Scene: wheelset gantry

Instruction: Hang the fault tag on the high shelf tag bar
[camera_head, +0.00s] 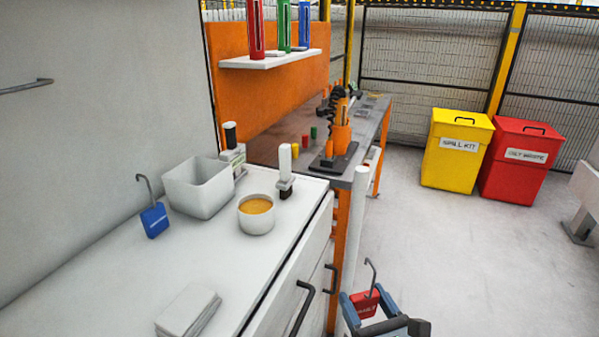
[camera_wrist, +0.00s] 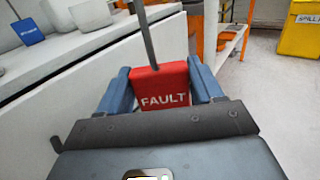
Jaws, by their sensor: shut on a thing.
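The fault tag (camera_head: 365,304) is a red block with white lettering and a grey hook rising from its top. My gripper (camera_head: 366,307) is shut on it, with one blue finger on each side, low at the bottom of the head view and to the right of the white cabinet. In the wrist view the red tag (camera_wrist: 163,86) sits upright between the fingers, the word FAULT facing the camera. A small white shelf (camera_head: 270,60) is on the orange panel at the back, with red, green and blue holders on it. I cannot make out a tag bar on it.
The white counter (camera_head: 250,262) holds a blue hooked tag (camera_head: 154,220), a white bin (camera_head: 198,187), a cup (camera_head: 256,214) and a stamp (camera_head: 286,172). Drawer handles (camera_head: 302,309) jut from its front. A yellow bin (camera_head: 456,148) and red bin (camera_head: 517,158) stand back right. Open floor lies between.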

